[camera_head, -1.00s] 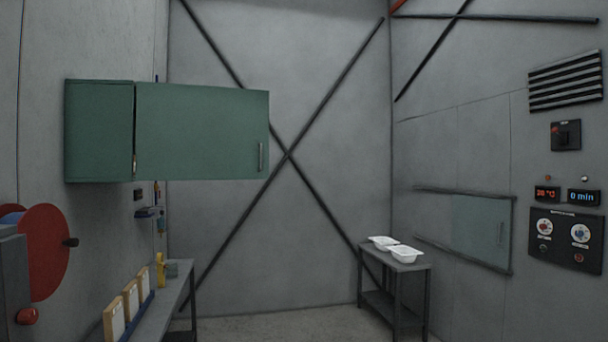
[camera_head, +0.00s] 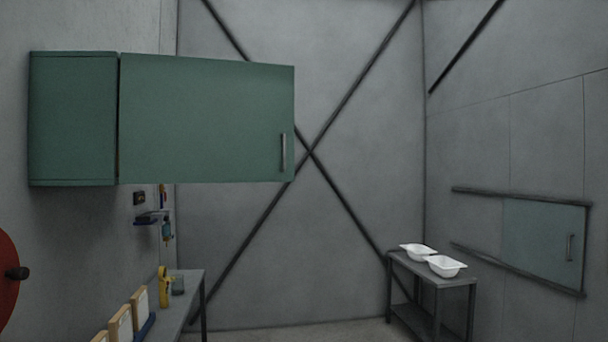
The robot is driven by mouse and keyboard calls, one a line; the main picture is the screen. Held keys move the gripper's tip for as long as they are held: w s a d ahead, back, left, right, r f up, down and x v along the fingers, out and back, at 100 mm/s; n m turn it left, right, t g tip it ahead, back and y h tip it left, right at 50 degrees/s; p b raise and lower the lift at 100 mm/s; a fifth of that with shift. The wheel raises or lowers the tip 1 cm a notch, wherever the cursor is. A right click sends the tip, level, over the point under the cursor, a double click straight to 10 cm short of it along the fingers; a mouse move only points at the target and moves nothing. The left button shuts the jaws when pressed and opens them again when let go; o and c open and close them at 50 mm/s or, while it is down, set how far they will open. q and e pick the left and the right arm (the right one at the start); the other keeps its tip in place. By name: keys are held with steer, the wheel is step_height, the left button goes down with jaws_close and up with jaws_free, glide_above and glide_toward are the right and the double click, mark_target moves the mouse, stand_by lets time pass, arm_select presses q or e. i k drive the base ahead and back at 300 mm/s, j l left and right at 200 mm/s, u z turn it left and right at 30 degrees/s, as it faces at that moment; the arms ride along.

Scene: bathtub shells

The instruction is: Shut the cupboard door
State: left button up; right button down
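The green wall cupboard (camera_head: 72,120) hangs on the left wall. Its green door (camera_head: 200,122) stands open, swung out from the cupboard's edge into the room, its broad face toward me. A vertical metal handle (camera_head: 283,152) sits near the door's free right edge. The inside of the cupboard is hidden behind the door. Neither of my grippers shows in this view.
A grey bench (camera_head: 186,296) stands along the left wall below the door, with cream-coloured boxes (camera_head: 121,323) and a yellow item (camera_head: 164,286). White tubs (camera_head: 446,266) stand on a table (camera_head: 437,305) at right. Floor between is clear.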

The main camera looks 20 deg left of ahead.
mark_target(184, 120)
steer(key=i+j+z, duration=0.1)
steer(key=i+j, duration=0.75)
